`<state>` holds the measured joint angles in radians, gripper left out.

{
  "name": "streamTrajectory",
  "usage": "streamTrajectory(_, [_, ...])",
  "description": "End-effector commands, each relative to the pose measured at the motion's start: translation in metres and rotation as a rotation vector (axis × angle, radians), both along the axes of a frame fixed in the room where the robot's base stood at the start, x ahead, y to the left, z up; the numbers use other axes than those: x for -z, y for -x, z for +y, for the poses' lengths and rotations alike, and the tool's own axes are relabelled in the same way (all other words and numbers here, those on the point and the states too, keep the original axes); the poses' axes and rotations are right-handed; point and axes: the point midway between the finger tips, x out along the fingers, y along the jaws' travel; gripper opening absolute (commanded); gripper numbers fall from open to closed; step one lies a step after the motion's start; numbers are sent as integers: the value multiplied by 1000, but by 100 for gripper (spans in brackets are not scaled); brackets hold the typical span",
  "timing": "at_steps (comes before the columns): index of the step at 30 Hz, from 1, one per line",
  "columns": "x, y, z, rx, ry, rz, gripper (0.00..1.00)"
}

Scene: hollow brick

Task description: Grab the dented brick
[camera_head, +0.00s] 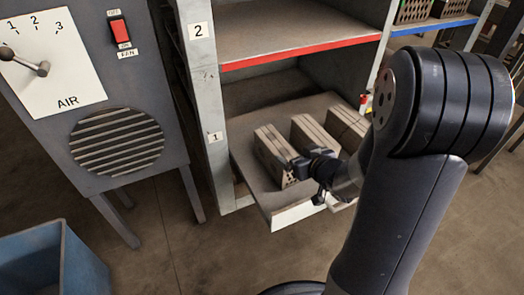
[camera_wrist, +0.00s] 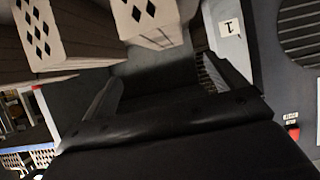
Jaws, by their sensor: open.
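Three hollow bricks stand side by side on the lowest shelf board (camera_head: 247,172): a left brick (camera_head: 268,145), a middle brick (camera_head: 308,131) and a right brick (camera_head: 345,122). I cannot make out a dent on any of them. My gripper (camera_head: 302,169) is at the near end of the left brick and hides part of it. In the wrist view my gripper (camera_wrist: 162,70) is open, with nothing between its fingers. The ends of two bricks with diamond-shaped holes show beyond it: one brick (camera_wrist: 152,18) almost straight ahead, another (camera_wrist: 55,35) to the left.
A red-edged shelf (camera_head: 300,50) marked 2 lies above the bricks. A grey post (camera_head: 208,100) stands left of them. A grey machine (camera_head: 110,95) with an air dial and red switch is farther left. A blue bin (camera_head: 55,262) sits at the lower left. Bare floor lies between.

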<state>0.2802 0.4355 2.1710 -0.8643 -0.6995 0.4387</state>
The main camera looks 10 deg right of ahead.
Motion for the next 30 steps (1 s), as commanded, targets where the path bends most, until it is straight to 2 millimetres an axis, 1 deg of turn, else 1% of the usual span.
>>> streamTrajectory(2, [5,-4,2,-10,-11,-6,92])
streamTrajectory(10, [23,-39,15,-16,-12,-9,92])
streamTrajectory(16, [30,-51,19,-13,-11,-8,92])
streamTrajectory(22, [50,-71,29,-14,-11,-9,92])
streamTrajectory(27, [55,-87,33,-13,-12,-9,92])
streamTrajectory(30, [55,-89,34,-12,-11,-9,92])
